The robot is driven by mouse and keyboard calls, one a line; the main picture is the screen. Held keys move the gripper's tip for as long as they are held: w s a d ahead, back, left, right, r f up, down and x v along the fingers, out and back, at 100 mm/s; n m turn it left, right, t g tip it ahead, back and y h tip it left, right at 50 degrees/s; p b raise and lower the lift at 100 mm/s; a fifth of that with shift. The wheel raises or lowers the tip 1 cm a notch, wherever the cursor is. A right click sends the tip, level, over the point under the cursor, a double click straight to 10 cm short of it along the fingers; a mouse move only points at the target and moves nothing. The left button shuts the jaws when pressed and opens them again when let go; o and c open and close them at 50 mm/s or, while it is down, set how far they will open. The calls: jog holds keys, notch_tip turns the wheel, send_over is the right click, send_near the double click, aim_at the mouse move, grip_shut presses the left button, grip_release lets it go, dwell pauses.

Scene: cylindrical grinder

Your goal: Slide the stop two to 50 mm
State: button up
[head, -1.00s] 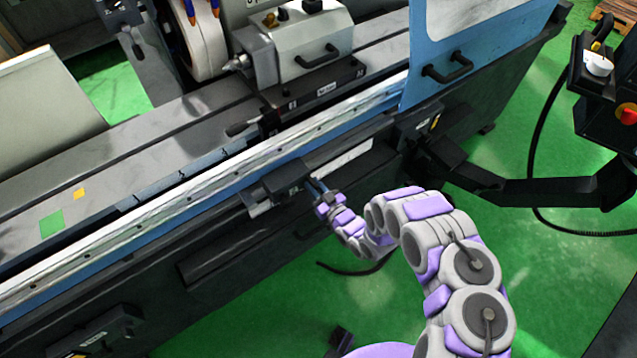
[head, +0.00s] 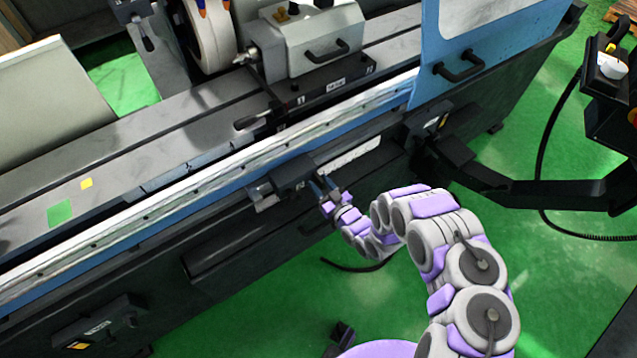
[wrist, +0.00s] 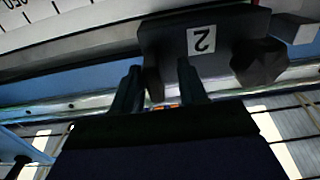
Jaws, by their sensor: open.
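Stop two is a dark block (head: 287,173) on the front rail of the grinder. In the wrist view it is the dark block (wrist: 180,40) with an upside-down white "2" label and a dark knob (wrist: 258,62) beside it. My gripper (head: 323,188) is at the block's right end in the head view. In the wrist view my gripper (wrist: 157,80) is open, with one finger just left of the block's edge and the other overlapping its lower face. I cannot tell whether the fingers touch it. A white scale (head: 352,157) runs right of the block; its reading against the stop is unclear.
The grinder's blue guard (head: 465,45) with a black handle stands at upper right. A dark bracket (head: 430,122) sits right of the scale. A black support arm (head: 535,192) reaches toward the control box (head: 610,75). The green floor in front is mostly clear.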

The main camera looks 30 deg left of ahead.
jog(key=b+v, duration=0.1)
jog(key=v, duration=1.5)
jog(key=shift+s+d+f, duration=0.1)
jog(key=shift+d+f, duration=0.05)
